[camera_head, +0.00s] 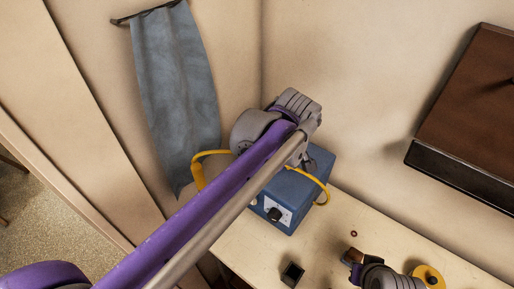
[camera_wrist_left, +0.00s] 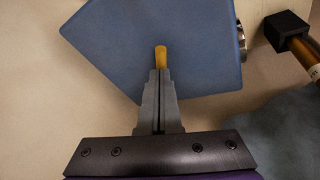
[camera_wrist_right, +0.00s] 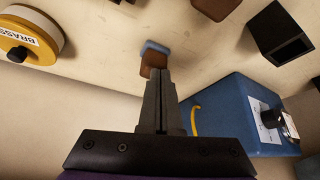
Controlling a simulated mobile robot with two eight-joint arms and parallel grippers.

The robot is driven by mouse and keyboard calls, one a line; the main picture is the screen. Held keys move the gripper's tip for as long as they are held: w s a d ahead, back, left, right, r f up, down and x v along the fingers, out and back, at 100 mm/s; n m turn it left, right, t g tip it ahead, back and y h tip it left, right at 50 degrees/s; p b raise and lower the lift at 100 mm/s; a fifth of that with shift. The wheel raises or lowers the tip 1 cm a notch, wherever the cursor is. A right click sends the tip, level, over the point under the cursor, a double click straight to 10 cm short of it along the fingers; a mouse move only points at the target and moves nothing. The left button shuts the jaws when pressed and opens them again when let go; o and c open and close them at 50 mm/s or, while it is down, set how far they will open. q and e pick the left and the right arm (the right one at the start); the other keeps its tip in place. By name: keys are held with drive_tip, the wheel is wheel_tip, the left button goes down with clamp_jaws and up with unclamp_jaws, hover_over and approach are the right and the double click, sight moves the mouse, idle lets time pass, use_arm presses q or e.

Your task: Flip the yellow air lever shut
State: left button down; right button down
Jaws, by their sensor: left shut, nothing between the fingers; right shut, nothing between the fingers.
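The blue box (camera_head: 318,165) with a black dial (camera_head: 274,214) stands on the bench by the wall corner; a yellow hose (camera_head: 322,190) curves beside it. In the left wrist view a short yellow piece, apparently the air lever (camera_wrist_left: 160,57), shows against the blue box (camera_wrist_left: 190,30). My left gripper (camera_wrist_left: 160,72) is shut and empty, its tips right at the yellow piece; contact cannot be told. In the head view my left arm covers this spot. My right gripper (camera_wrist_right: 157,75) is shut and empty over the bench, close to a brown block with a blue end (camera_wrist_right: 155,58).
A black open holder (camera_head: 292,273) stands on the bench in front of the blue box. A yellow roll labelled BRASS (camera_wrist_right: 28,38) lies near my right gripper. A brown cabinet (camera_head: 475,120) hangs on the right wall. A grey-blue cloth (camera_head: 178,90) hangs left.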

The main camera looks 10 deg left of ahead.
use_arm(q)
drive_tip(key=shift+w+d, duration=0.7)
drive_tip(key=shift+a, duration=0.15)
drive_tip(key=shift+w+a+p, duration=0.15)
drive_tip(key=shift+a+p, duration=0.1)
drive_tip(key=shift+p, duration=0.05)
drive_tip(key=shift+w+a, duration=0.2)
drive_tip(key=shift+a, duration=0.15)
